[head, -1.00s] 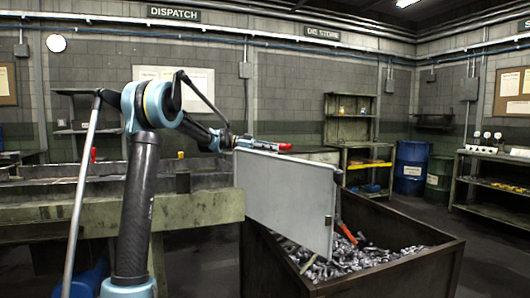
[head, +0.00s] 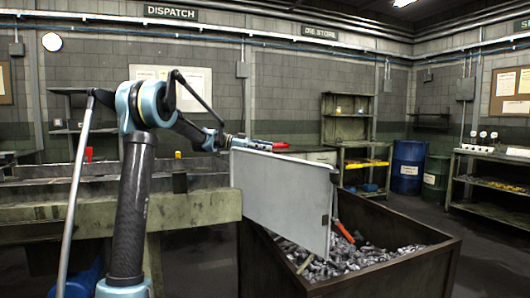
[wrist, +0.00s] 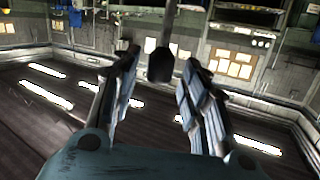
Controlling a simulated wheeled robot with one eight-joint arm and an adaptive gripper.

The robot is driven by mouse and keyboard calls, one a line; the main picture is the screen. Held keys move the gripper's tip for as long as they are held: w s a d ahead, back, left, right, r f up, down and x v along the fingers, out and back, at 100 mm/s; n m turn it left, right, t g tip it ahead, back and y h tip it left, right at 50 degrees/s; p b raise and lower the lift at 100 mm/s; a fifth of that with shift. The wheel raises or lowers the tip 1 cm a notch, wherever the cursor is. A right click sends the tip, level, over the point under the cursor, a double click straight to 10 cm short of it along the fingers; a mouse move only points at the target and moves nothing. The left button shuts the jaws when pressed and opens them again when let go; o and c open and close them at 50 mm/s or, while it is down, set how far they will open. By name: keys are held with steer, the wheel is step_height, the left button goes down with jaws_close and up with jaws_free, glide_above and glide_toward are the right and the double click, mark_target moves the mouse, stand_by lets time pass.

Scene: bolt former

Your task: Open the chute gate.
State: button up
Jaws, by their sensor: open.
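The chute gate (head: 283,198) appears to be the flat grey panel at the right end of the green trough (head: 195,208), standing over the near-left side of a dark bin. My gripper (head: 258,144) is at the panel's top edge, with its lower part hidden behind it. A red piece (head: 281,145) shows at its tip; I cannot tell whether it belongs to the gripper or the gate. In the wrist view my gripper (wrist: 158,70) is open, its two fingers spread. A dark rounded knob on a thin rod (wrist: 160,66) shows between them; contact cannot be told.
The dark bin (head: 405,270) holds many loose metal pieces, with an orange-red bar (head: 343,232) leaning inside. Shelves (head: 350,130), a blue drum (head: 408,167) and a green drum (head: 437,178) stand behind. The floor right of the bin is clear.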

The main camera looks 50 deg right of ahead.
steer(key=v, duration=1.1)
